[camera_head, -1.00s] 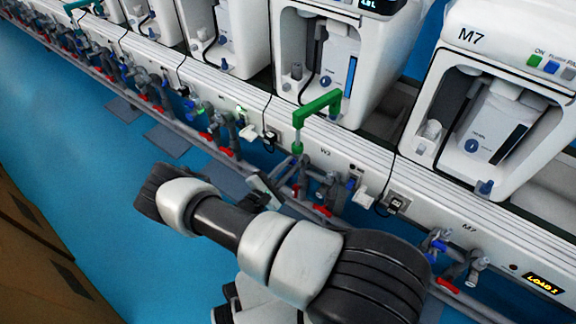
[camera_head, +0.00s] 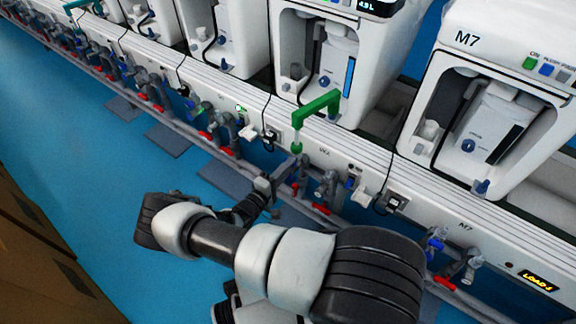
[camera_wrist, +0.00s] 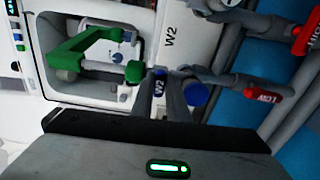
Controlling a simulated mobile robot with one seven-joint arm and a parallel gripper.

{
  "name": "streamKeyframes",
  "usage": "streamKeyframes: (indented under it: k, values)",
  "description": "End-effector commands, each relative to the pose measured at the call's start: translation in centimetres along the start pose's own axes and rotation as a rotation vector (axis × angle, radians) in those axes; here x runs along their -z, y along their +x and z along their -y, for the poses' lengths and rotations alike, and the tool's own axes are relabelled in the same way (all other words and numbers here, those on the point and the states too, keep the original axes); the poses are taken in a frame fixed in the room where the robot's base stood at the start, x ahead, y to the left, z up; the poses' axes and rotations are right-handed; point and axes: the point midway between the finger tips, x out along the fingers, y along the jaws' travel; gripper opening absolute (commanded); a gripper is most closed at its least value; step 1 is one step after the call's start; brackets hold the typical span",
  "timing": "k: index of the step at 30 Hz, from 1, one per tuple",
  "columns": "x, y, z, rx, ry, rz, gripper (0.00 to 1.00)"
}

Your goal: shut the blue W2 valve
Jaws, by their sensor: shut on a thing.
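The W2 valve has a blue handle marked W2 (camera_wrist: 159,84), seen in the wrist view just below the printed W2 label on the white panel. My gripper (camera_wrist: 168,92) is shut on this blue handle, its dark grey fingers on either side of it. A round blue knob (camera_wrist: 196,94) sits just right of the fingers. In the head view my gripper (camera_head: 286,172) reaches the valves below the green pipe at the W2 station. The handle itself is too small and covered to make out there.
A green pipe (camera_head: 318,105) rises above the valve and hangs over the panel edge. Red-handled valves (camera_wrist: 268,94) are close by on the right in the wrist view. Machine M7 (camera_head: 490,100) stands at the right. The blue floor (camera_head: 110,170) is clear at the left.

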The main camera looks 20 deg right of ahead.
Motion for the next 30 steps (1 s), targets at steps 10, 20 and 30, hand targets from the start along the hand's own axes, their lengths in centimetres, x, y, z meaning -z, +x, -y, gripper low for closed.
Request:
streamKeyframes:
  k: [10,20,30]
  values:
    - [0.06,-0.06,0.05,0.001,0.052,-0.001,0.00]
    - [0.08,-0.07,0.06,0.001,0.053,-0.001,0.17]
    - [0.03,-0.03,0.04,0.001,0.052,0.000,0.33]
